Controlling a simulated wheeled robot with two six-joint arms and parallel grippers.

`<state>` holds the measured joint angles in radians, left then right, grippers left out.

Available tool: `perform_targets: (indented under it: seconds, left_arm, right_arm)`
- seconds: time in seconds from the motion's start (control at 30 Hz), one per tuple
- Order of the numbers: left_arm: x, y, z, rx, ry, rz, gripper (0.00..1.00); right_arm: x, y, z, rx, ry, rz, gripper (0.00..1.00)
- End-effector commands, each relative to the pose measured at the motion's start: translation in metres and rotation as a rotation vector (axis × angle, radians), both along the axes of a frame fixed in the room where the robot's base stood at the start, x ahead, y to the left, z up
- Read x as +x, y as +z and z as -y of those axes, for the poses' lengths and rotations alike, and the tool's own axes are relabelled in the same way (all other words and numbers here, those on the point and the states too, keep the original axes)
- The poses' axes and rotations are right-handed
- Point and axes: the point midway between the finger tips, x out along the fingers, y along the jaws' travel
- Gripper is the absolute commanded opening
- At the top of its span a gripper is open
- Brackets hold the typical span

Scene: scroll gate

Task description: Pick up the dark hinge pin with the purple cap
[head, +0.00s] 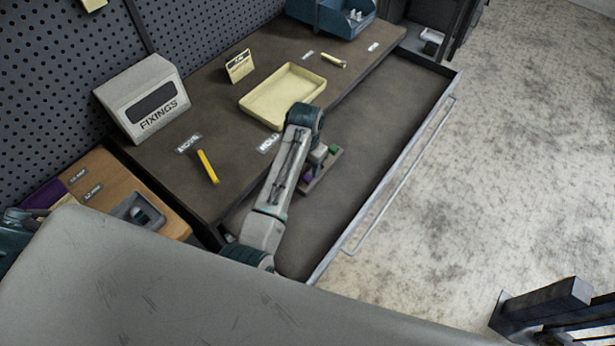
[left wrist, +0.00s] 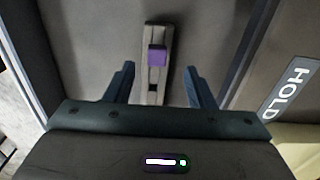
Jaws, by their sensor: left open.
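The purple cap (head: 308,176) of the hinge pin shows low in the open drawer, at a narrow grey holder (head: 328,168), partly behind my left arm. In the left wrist view the purple cap (left wrist: 157,58) sits on the holder (left wrist: 153,92), in line with the gap between my fingers. The dark shaft cannot be made out. My left gripper (left wrist: 160,72) is open, with one finger on each side of the holder and nothing held. In the head view the left gripper (head: 318,156) is over the holder, its fingers mostly hidden.
A green piece (head: 333,149) is at the holder's far end. The drawer's front rail (head: 390,180) bounds its right side. On the bench are a cream tray (head: 264,112), a yellow-handled tool (head: 208,167) and a FIXINGS box (head: 150,98). The drawer floor beyond is clear.

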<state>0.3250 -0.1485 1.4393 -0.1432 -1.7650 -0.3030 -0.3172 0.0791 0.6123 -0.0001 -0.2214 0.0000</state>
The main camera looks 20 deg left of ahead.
Motion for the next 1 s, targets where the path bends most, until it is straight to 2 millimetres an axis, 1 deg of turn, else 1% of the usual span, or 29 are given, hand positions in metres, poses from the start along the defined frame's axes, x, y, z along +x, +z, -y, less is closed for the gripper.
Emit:
perform_targets:
  seconds: [0.1, 0.23, 0.33, 0.47, 0.67, 0.77, 0.9, 0.93, 1.0]
  left_arm:
    - [-0.002, -0.009, 0.002, 0.000, -0.001, -0.005, 0.49]
    - [-0.003, -0.027, 0.005, 0.000, -0.001, -0.006, 0.49]
    - [-0.002, -0.042, 0.004, 0.000, -0.001, -0.004, 0.49]
    - [-0.002, -0.050, 0.004, 0.000, 0.000, -0.001, 0.49]
    - [-0.002, -0.051, 0.004, 0.000, 0.000, 0.000, 0.49]
    - [-0.002, -0.051, 0.004, 0.000, 0.000, 0.000, 0.31]
    - [-0.002, -0.051, 0.004, 0.000, 0.000, 0.000, 0.04]
    - [-0.002, -0.051, 0.004, 0.000, 0.000, 0.000, 0.00]
    - [-0.002, -0.050, 0.004, 0.000, 0.000, 0.000, 0.00]
  right_arm:
    - [0.008, 0.012, -0.004, 0.003, -0.001, 0.009, 0.36]
    - [0.026, 0.025, -0.004, 0.004, 0.000, 0.033, 0.36]
    - [0.033, 0.027, -0.004, 0.004, 0.000, 0.043, 0.36]
    - [0.031, 0.028, -0.002, 0.002, 0.000, 0.040, 0.36]
    - [0.018, 0.026, 0.000, 0.000, 0.001, 0.024, 0.36]
    - [0.015, 0.026, 0.002, -0.002, 0.001, 0.020, 0.36]
    - [0.016, 0.026, 0.003, -0.002, 0.001, 0.021, 0.36]
    - [0.016, 0.026, 0.003, -0.002, 0.001, 0.021, 0.36]
    - [0.017, 0.026, 0.003, -0.002, 0.001, 0.022, 0.36]
